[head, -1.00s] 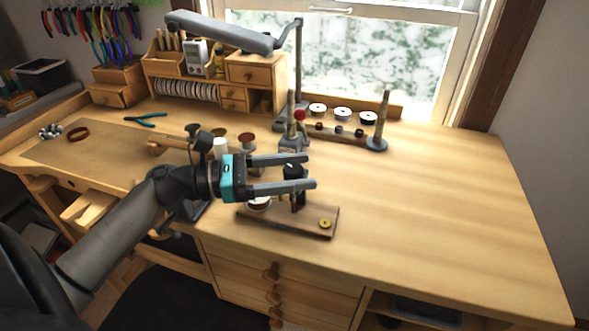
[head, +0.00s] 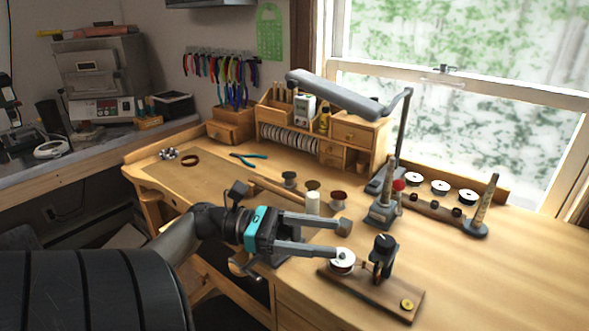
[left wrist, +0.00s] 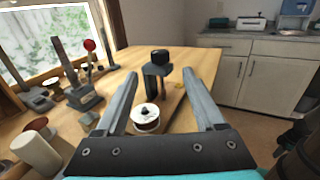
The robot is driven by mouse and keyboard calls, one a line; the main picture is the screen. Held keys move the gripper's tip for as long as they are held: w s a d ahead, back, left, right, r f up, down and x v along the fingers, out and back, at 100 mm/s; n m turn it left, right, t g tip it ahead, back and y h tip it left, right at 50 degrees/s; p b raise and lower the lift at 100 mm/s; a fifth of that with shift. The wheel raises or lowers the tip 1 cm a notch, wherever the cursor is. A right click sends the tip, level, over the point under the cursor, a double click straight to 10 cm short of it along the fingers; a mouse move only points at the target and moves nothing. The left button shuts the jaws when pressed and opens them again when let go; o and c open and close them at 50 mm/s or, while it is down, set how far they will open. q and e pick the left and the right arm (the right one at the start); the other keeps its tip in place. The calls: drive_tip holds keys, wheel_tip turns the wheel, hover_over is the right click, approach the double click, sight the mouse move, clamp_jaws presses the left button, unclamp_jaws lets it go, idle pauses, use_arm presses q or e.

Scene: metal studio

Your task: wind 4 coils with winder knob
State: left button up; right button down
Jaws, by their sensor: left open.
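The winder has a wooden base (head: 395,299) near the bench's front edge. A white spool (head: 342,262) with dark winding stands at its left end. A dark post beside it carries the black winder knob (head: 384,242); a brass disc (head: 407,305) lies at the right end. My left gripper (head: 341,239) is open and empty, left of the post, with its fingers pointing toward it. In the left wrist view the knob (left wrist: 160,56) shows beyond and between the fingertips, and the spool (left wrist: 146,118) shows between the fingers. I cannot tell how many coils are wound. My right gripper is not in view.
Several thread spools (head: 338,199) stand behind my left gripper. A grey stand with a red ball (head: 399,184) and a tapered mandrel (head: 486,200) stand behind the winder. A lamp (head: 345,94) overhangs the organizer. The bench right of the winder is clear.

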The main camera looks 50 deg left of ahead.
use_arm(q)
drive_tip(key=shift+v, duration=2.3)
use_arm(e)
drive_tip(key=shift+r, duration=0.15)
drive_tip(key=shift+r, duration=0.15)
